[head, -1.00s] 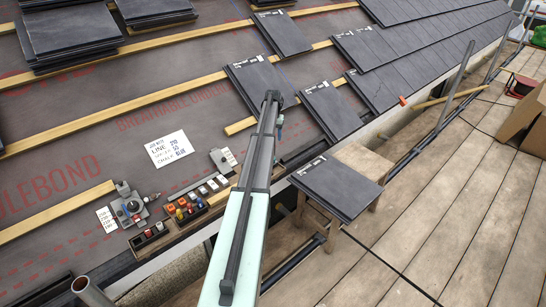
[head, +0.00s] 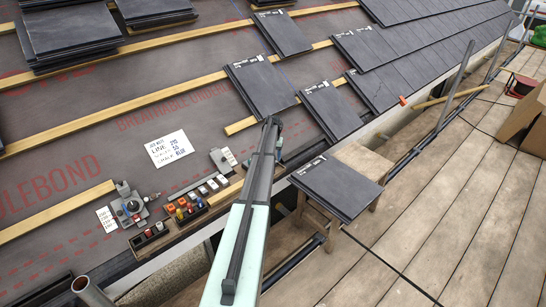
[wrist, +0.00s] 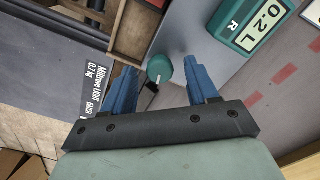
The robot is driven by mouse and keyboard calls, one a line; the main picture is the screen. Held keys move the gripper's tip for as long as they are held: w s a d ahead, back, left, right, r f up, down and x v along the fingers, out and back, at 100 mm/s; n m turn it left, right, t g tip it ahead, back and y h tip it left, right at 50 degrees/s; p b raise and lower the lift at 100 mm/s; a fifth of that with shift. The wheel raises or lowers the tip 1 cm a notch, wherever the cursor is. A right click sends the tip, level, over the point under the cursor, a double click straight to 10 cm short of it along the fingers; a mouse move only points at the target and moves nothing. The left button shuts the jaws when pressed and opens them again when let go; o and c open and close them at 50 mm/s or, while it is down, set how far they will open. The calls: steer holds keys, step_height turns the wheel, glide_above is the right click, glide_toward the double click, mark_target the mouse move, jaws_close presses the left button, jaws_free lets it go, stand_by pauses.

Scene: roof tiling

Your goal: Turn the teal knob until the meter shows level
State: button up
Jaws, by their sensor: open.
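The teal knob (wrist: 160,68) shows in the wrist view as a round knob beside a grey panel, between my fingertips. My gripper (wrist: 161,74) is open, with one blue finger on each side of the knob. I cannot tell whether either finger touches it. The meter (wrist: 262,27) is at the upper right of the wrist view, a teal housing with a pale display reading 0.2 L and a letter R beside it. In the head view my arm covers the knob and meter.
Wooden tray compartments (wrist: 135,32) lie near the knob in the wrist view. A dark labelled slate (wrist: 92,85) is to the left. In the head view a slate on a stool (head: 337,187) stands right of my arm. Small coloured blocks (head: 190,207) sit on its left.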

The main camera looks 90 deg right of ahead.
steer(key=shift+f, duration=0.15)
steer(key=c, duration=1)
steer(key=shift+c, duration=0.2)
